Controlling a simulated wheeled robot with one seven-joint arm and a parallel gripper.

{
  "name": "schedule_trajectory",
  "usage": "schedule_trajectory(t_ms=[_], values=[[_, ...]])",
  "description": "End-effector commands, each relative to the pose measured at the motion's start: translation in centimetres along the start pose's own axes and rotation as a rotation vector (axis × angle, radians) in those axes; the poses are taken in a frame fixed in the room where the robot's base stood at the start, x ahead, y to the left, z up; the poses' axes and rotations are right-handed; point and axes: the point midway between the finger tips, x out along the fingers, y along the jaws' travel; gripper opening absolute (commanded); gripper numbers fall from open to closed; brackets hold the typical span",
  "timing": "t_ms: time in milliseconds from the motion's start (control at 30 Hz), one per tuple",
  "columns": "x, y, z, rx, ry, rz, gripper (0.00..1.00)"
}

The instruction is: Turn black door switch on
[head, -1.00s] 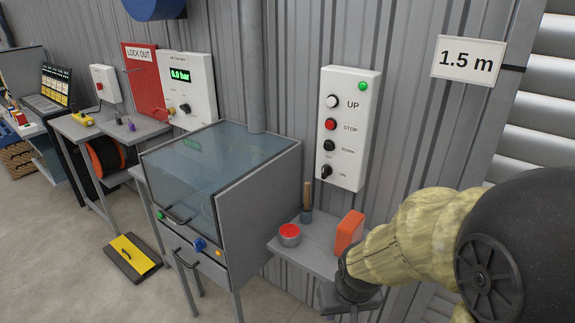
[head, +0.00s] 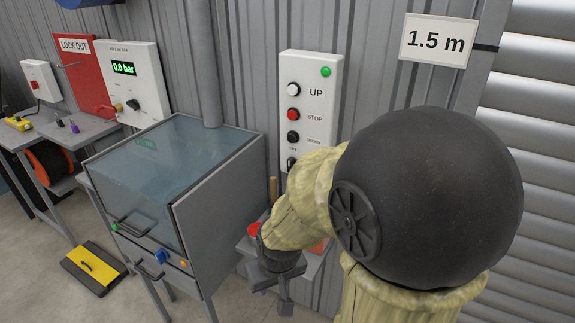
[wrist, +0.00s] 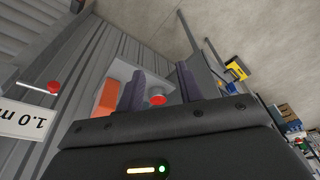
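The black door switch (head: 291,163) is a small dark knob at the bottom of the white door panel (head: 310,72), under the UP, STOP and DOWN buttons. My arm partly covers it, and I cannot tell which way the knob points. My gripper (head: 278,290) hangs below and in front of the panel, pointing down by the small shelf, apart from the switch. In the wrist view its two dark fingers (wrist: 161,72) stand apart with nothing gripped; the switch does not show there.
A small shelf with a red-topped can (wrist: 157,99) and an orange box (wrist: 108,96) lies beneath the panel. A glass-topped cabinet (head: 170,165) stands left of it. A shutter (head: 530,120) is on the right. Open floor lies at lower left.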

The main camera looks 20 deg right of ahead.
Motion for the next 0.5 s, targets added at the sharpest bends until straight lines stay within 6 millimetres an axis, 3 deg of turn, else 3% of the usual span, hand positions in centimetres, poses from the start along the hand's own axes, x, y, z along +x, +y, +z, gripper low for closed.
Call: schedule_trajectory(t_ms=[167,367,500], values=[[1.1,-1.0,-3.6,0.040,0.097,-0.025,0.36],[3.2,-1.7,-12.6,0.174,0.360,-0.030,0.36],[4.5,-0.7,-18.7,0.283,0.567,0.030,0.36]])
